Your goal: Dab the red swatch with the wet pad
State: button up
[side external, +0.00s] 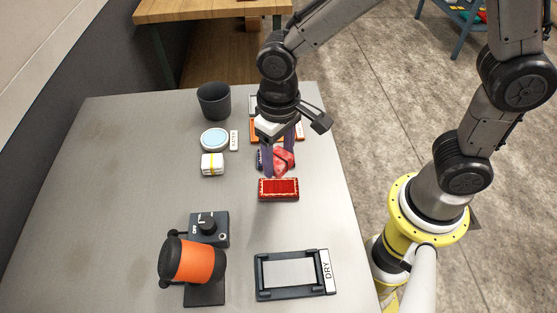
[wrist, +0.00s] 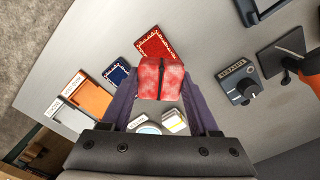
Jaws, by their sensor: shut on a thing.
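My gripper (side external: 279,164) is shut on a mottled red and pale pad with a dark band (wrist: 162,78), between its two purple fingers. The pad also shows in the side view (side external: 284,162), just behind the red swatch. The red swatch (side external: 278,186) has a pale patterned border and lies on the table. In the wrist view the red swatch (wrist: 153,43) is just beyond the pad, which covers its near corner. The pad looks a little above the table and apart from the swatch, though the exact gap is hard to tell. I cannot tell whether it is wet.
A water dish (side external: 214,139), white pad with yellow band (side external: 212,165), dark cup (side external: 214,100), knobbed box with orange device (side external: 193,262) and DRY frame (side external: 262,275) stand around.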

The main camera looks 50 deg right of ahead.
aim_at(279, 187)
dwell(0.4)
jog(key=shift+f, duration=2.95)
jog(key=shift+f, duration=0.5)
jog(key=shift+r, duration=3.55)
